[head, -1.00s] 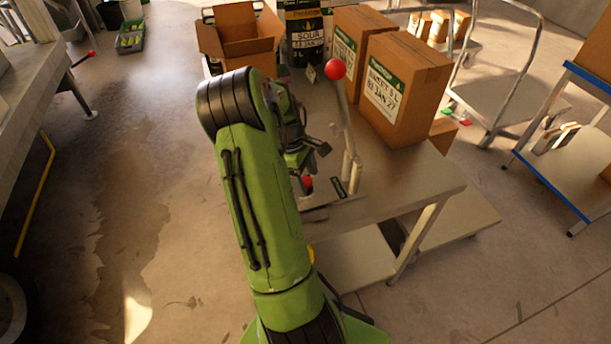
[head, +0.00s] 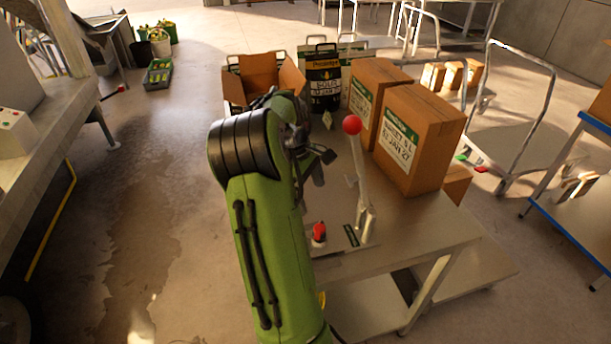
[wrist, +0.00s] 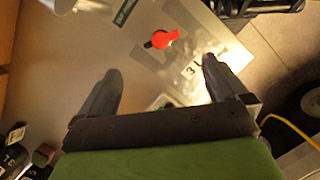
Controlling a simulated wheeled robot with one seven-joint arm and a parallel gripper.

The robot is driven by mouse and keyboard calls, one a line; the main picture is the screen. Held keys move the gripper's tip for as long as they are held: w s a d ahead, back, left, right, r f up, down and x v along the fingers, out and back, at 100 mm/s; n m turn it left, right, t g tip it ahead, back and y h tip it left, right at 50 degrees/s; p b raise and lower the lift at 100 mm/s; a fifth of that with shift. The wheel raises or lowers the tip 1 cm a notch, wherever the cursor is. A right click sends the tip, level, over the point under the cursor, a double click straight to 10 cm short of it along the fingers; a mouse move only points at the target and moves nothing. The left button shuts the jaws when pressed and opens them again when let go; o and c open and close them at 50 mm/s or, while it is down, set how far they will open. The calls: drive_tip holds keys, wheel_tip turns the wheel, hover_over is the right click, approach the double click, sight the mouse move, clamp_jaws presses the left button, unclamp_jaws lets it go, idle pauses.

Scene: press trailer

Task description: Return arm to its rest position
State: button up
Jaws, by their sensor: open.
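My green arm (head: 262,215) reaches over the metal work table (head: 415,225). My gripper (head: 318,165) is partly hidden behind my own arm in the head view. In the wrist view my gripper (wrist: 161,68) has its two fingers wide apart, with nothing held between them. Beyond the fingers are the grey table top and a red piece (wrist: 163,39). A shiny patch marked "3 L" lies near the right finger.
A lever with a red ball (head: 351,125) stands upright on the table, close right of my gripper. A red knob (head: 319,232) sits below it. Tall boxes (head: 420,140) stand right, an open carton (head: 258,80) behind.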

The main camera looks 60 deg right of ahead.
drive_tip(key=v, duration=0.4)
drive_tip(key=shift+r, duration=0.1)
